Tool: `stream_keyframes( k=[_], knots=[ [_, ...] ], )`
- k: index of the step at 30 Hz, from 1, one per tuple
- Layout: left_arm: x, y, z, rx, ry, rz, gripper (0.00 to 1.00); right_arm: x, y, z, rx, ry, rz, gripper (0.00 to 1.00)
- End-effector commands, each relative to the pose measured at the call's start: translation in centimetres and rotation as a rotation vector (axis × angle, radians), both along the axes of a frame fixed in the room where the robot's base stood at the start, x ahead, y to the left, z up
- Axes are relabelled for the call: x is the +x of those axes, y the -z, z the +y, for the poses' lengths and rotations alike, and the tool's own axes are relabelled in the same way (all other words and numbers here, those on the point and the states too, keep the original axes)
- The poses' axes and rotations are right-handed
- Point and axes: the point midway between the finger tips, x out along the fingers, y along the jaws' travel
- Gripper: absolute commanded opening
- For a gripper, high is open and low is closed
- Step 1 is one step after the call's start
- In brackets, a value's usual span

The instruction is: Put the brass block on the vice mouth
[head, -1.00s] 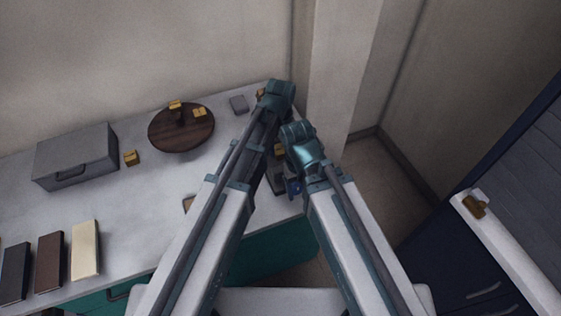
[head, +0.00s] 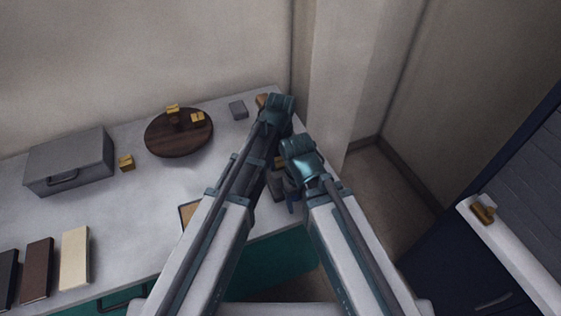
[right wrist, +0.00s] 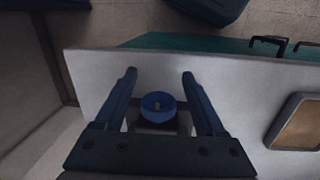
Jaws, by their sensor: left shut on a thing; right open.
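My left gripper reaches the right end of the table. Its wrist shows in the head view, but its fingers are mostly hidden behind my arms. It is shut on the brass block (head: 279,161), a small patch of which shows between the two arms. Just below that in the picture is the grey vice (head: 277,188), largely covered by my arms; its mouth is hidden. In the right wrist view, my right gripper (right wrist: 159,73) is open, with its fingers either side of a round blue knob (right wrist: 158,104). I cannot tell whether they touch it.
Other brass-coloured pieces lie on the round wooden stand (head: 165,146) and beside the grey case (head: 70,158). A grey block (head: 238,110) sits at the back. A framed tan panel (right wrist: 300,124) lies near the table's front edge. The table's middle is clear.

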Motion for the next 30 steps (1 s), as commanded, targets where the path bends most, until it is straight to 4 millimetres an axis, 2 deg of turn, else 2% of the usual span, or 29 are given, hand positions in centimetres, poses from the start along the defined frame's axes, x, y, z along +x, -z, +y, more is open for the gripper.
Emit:
stream_keyframes(
  k=[1, 5, 6, 20, 26, 30],
  knots=[
    [0.0, 0.1, 0.0, 0.0, 0.0, 0.0, 0.61, 0.0, 0.1, 0.0, 0.0, 0.0, 0.0, 0.72],
    [0.0, 0.1, 0.0, 0.0, 0.0, 0.0, 0.84, 0.0, 0.1, 0.0, 0.0, 0.0, 0.0, 0.72],
    [0.0, 0.1, 0.0, 0.0, 0.0, 0.0, 0.87, 0.0, 0.1, 0.0, 0.0, 0.0, 0.0, 0.72],
    [0.0, -0.6, 0.0, 0.0, 0.0, 0.0, 0.87, 0.0, -0.6, 0.0, 0.0, 0.0, 0.0, 0.72],
    [0.0, -2.5, 0.0, 0.0, 0.0, 0.0, 0.87, 0.0, -2.5, 0.0, 0.0, 0.0, 0.0, 0.72],
    [0.0, -4.4, 0.0, 0.0, 0.0, 0.0, 0.87, 0.0, -4.4, 0.0, 0.0, 0.0, 0.0, 0.72]
  ],
)
